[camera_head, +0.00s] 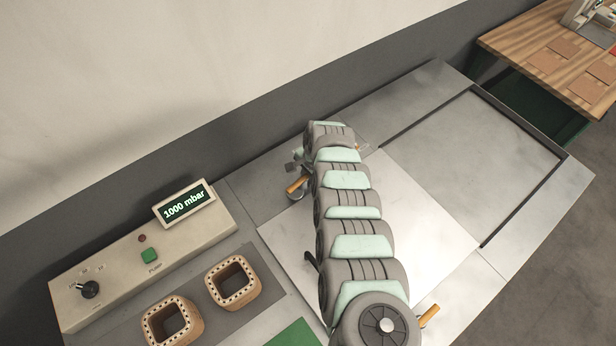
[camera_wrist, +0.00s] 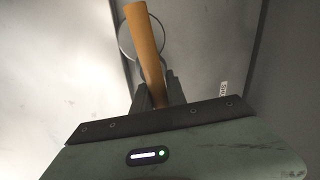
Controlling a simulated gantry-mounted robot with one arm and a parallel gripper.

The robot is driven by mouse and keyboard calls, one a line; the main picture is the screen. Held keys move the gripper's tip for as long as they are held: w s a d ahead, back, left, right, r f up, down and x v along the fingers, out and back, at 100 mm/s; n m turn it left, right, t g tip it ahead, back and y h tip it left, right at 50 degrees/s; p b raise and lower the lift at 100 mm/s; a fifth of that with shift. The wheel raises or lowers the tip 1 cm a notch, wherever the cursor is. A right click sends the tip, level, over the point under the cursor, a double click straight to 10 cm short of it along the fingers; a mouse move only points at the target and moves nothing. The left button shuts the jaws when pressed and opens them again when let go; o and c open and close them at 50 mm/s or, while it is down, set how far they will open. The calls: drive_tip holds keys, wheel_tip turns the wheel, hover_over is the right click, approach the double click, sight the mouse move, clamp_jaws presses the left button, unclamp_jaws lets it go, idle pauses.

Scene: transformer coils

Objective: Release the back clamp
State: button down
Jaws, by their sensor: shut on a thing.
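In the wrist view my gripper (camera_wrist: 158,84) is shut on an orange clamp handle (camera_wrist: 144,38), whose free end points away from the wrist. A thin metal ring shows behind the handle.
My arm lies over a bright metal plate (camera_head: 430,235) on the bench. A recessed tray (camera_head: 480,140) on the right is empty. At the lower left stand two wooden coil formers (camera_head: 233,282) (camera_head: 172,322) and a pump panel (camera_head: 110,275); its display (camera_head: 185,204) reads 1000 mbar.

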drive_tip(key=shift+s+r+m+p, duration=0.15)
drive_tip(key=shift+r+m+p, duration=0.2)
drive_tip(key=shift+p, duration=0.9)
drive_tip(key=shift+d+f+m+p, duration=0.25)
drive_tip(key=shift+m+p, duration=0.2)
drive_tip(key=shift+p, duration=0.25)
drive_tip(key=c, duration=1.3)
unclamp_jaws()
drive_tip(key=shift+f, duration=0.1)
drive_tip(key=shift+c, duration=0.2)
wheel_tip(320, 180, up, 11)
drive_tip(key=s+d+p, duration=0.1)
drive_tip(key=p, duration=0.1)
drive_tip(key=shift+s+f+p, duration=0.2)
drive_tip(key=shift+s+p, duration=0.1)
drive_tip(key=shift+s, duration=0.1)
